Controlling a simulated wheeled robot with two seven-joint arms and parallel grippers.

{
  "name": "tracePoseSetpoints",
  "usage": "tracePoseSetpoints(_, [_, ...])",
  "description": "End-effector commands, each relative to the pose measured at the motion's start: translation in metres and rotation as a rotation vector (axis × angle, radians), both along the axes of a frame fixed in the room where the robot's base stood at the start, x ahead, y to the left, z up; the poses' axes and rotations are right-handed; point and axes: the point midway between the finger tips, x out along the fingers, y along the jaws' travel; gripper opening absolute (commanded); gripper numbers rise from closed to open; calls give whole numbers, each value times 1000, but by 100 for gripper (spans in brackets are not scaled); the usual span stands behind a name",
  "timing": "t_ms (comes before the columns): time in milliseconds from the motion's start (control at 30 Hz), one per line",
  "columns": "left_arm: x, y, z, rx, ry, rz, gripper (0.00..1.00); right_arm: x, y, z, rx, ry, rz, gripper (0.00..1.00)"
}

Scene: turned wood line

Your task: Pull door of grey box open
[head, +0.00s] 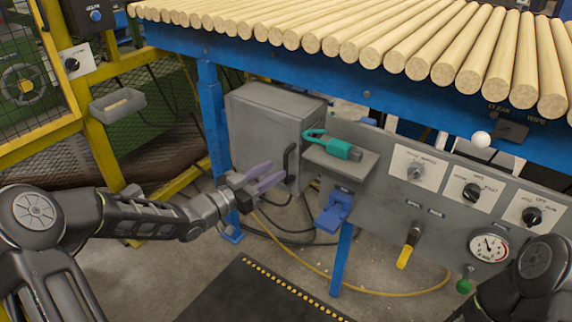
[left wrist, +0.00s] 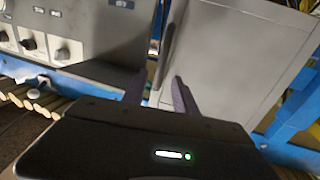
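The grey box (head: 272,120) hangs under the blue roller frame, left of the control panel. Its door looks shut, and a dark upright bar handle (head: 289,160) is at its right edge. In the left wrist view the box (left wrist: 235,50) fills the upper right, and the handle (left wrist: 166,52) is near the top middle. My left gripper (head: 276,173) has purple fingers standing apart, just short of the handle. In the left wrist view the handle lines up between the fingers (left wrist: 159,88). I cannot tell whether they touch it. My right gripper is out of view.
A grey shelf (head: 340,163) with a green-handled tool (head: 333,146) is close right of the handle. A blue bracket (head: 334,212) sits below. The panel (head: 440,215) carries knobs and a gauge. A yellow fence post (head: 100,140) stands left, and cables hang below the box.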

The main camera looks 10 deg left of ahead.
Motion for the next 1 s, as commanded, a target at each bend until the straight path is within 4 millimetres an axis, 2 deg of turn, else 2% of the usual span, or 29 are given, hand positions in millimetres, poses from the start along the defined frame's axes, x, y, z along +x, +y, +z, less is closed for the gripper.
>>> tracePoseSetpoints(300, [40, -26, -1, -1, 0, -1, 34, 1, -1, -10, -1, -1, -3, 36])
tracePoseSetpoints(433, [46, -31, -1, -1, 1, 0, 34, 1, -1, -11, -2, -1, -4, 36])
tracePoseSetpoints(700, [47, -31, 0, 0, 1, 0, 34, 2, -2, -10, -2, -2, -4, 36])
tracePoseSetpoints(1000, [47, -31, 0, 0, 1, 0, 9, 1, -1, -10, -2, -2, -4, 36])
